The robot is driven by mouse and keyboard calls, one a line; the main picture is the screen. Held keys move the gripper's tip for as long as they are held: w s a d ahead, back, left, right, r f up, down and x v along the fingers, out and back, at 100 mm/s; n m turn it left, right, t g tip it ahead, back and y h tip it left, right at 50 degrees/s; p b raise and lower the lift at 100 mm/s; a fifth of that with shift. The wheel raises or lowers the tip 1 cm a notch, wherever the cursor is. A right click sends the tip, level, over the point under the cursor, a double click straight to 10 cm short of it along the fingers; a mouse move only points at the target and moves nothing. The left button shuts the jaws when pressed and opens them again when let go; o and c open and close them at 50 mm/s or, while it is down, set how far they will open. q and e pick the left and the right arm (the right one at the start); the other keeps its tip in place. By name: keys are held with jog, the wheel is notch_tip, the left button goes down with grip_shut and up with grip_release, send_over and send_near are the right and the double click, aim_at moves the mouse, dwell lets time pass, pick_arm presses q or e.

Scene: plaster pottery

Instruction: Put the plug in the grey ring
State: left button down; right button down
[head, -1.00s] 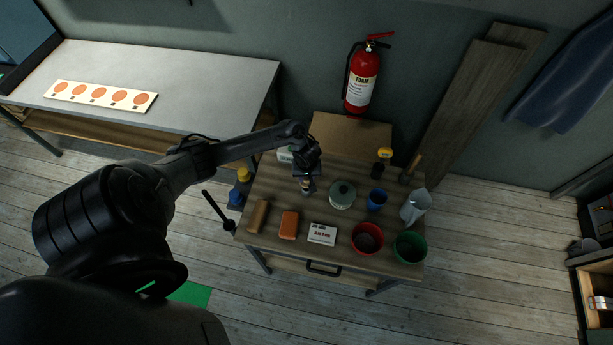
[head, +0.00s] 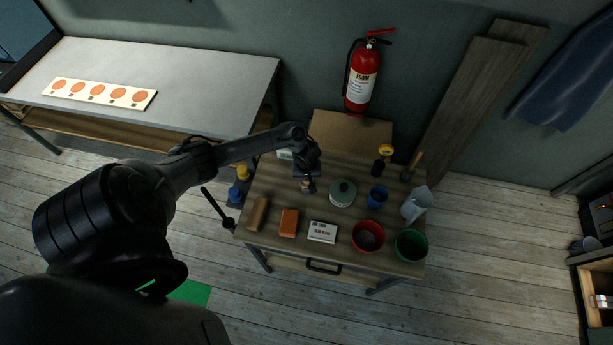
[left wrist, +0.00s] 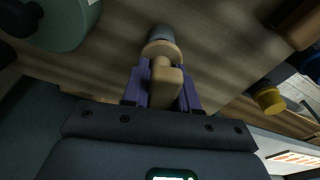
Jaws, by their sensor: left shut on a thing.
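My left gripper (head: 306,184) is over the back left part of the work table. It also shows in the left wrist view (left wrist: 162,95), with its purple fingers shut on the beige plug (left wrist: 165,85). The plug has a blocky grip and a wider round collar. The grey ring (left wrist: 162,34) shows just beyond the collar, in line with the plug. The collar and the ring look very close or touching; I cannot tell whether the plug's end is inside the ring. My right gripper is in neither view.
A lidded grey-green pot (head: 342,193) stands close to the right of my left gripper. A blue cup (head: 377,196), a red bowl (head: 368,236), a green bucket (head: 411,244) and a metal jug (head: 416,204) stand farther right. An orange block (head: 289,222) and a white box (head: 322,231) lie in front.

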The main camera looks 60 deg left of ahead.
pick_arm(q)
jog(key=shift+f+b, duration=0.4)
jog(key=shift+f, duration=0.55)
jog(key=c, duration=0.8)
grip_release()
jog(key=shift+d+r, duration=0.1)
jog(key=shift+r, duration=0.35)
jog(key=r+p, duration=0.1)
jog(key=r, duration=0.2)
jog(key=r+p, duration=0.1)
jog(key=r, duration=0.2)
jog(key=d+r+p, duration=0.1)
jog(key=r, duration=0.3)
jog(key=shift+s+p, duration=0.25)
jog(key=shift+p, duration=0.15)
jog(key=shift+f, duration=0.1)
